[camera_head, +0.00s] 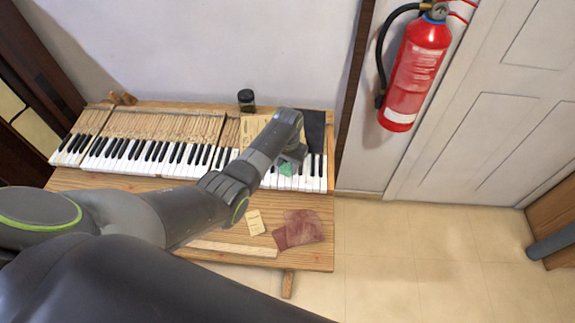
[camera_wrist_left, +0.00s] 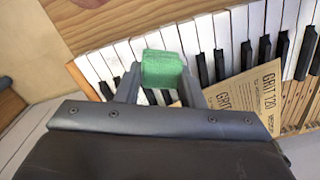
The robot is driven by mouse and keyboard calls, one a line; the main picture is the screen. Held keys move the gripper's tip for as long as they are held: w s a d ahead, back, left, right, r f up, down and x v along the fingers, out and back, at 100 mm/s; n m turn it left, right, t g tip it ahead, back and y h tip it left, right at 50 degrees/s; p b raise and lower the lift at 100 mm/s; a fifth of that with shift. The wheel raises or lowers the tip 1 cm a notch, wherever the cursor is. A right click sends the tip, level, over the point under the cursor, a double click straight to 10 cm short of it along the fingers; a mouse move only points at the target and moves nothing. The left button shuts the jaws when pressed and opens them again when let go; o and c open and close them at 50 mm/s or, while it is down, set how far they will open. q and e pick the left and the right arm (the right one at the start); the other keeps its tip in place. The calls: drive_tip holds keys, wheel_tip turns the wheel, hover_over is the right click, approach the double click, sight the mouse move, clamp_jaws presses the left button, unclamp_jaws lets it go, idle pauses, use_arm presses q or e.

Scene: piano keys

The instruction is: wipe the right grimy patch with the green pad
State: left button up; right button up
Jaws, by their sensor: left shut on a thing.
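My left gripper (camera_head: 288,165) is shut on the green pad (camera_head: 287,169) over the white keys at the right end of the keyboard (camera_head: 310,181). In the left wrist view the green pad (camera_wrist_left: 162,69) sits between the fingertips of the left gripper (camera_wrist_left: 160,82), with piano keys (camera_wrist_left: 205,38) beyond it. I cannot tell whether the pad touches the keys. No grimy patch can be made out; the pad and gripper cover part of the keys. My right gripper is not in view.
A dark jar (camera_head: 246,97) stands behind the keyboard. A reddish-brown cloth (camera_head: 300,228), a small yellowish card (camera_head: 255,223) and a pale strip (camera_head: 232,248) lie on the wooden bench (camera_head: 320,255) in front.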

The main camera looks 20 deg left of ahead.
sight(287, 166)
use_arm(q)
wheel_tip(287, 166, up, 3)
drive_tip(key=shift+a+f+p, duration=0.15)
drive_tip(key=shift+p, duration=0.7)
drive_tip(key=shift+r, duration=0.2)
drive_tip(key=shift+f, duration=0.1)
